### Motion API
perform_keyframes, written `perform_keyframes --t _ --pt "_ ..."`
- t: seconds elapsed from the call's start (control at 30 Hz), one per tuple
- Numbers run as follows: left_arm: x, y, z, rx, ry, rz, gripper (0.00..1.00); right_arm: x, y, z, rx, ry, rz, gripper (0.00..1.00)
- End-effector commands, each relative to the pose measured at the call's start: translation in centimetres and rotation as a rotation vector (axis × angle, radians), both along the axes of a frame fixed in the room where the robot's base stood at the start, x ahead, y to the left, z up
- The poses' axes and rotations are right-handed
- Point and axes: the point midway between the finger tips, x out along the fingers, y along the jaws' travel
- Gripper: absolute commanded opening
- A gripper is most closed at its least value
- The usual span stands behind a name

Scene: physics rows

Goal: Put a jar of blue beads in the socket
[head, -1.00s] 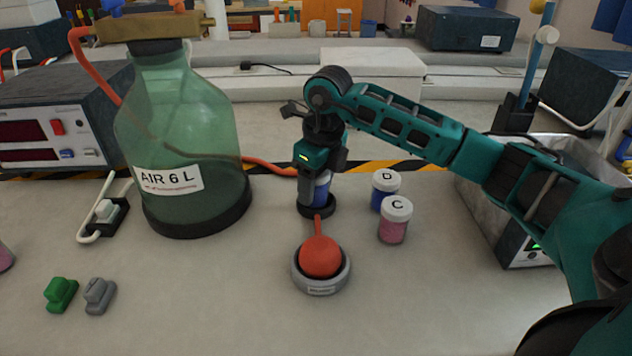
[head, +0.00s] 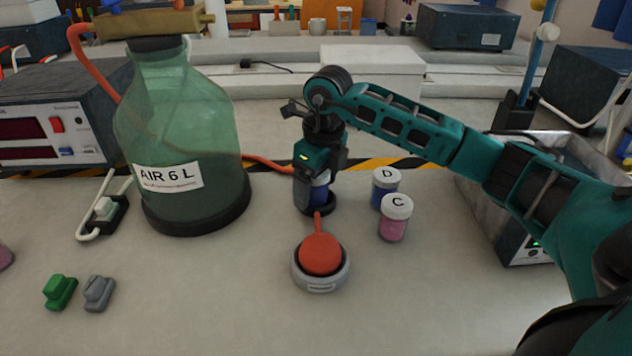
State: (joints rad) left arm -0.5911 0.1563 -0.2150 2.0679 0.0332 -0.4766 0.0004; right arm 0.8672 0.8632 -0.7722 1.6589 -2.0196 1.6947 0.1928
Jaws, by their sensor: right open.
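A jar of blue beads (head: 320,193) stands upright in the black ring-shaped socket (head: 319,210) in the middle of the bench. My right gripper (head: 317,185) points down over this jar, with its fingers around the upper part. The gripper is open, and it hides the jar's lid and left side. A second jar of blue beads, with a white lid marked D (head: 385,189), stands to the right. In front of it is a jar of pink beads with a white lid marked C (head: 395,218). My left gripper is not in view.
A red bulb (head: 320,254) in a grey round base sits in front of the socket. A large green bottle (head: 185,140) labelled AIR 6 L stands to the left. Green (head: 60,292) and grey (head: 98,292) small pieces lie front left. The front right bench is clear.

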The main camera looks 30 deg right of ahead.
Motion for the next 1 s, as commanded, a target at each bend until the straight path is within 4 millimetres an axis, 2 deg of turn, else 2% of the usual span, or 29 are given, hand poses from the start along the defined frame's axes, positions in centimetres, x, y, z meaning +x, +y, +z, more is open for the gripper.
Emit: perform_keyframes --t 0.17,0.5,0.63,0.8,1.0 --pt "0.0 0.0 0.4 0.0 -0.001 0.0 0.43 -0.1 -0.1 1.8 0.0 -0.004 0.0 0.84" --pt "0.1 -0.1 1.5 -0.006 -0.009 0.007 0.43 -0.9 -0.4 9.1 0.0 -0.005 0.001 0.84" --pt "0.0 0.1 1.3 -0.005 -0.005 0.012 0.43 -1.2 -0.5 11.2 0.0 -0.004 0.0 0.84" --pt "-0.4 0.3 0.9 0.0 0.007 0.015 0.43 -1.4 -0.6 12.6 0.0 -0.002 -0.001 0.84" --pt "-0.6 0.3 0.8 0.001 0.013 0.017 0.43 -1.4 -0.6 12.8 0.0 -0.001 -0.001 0.84"
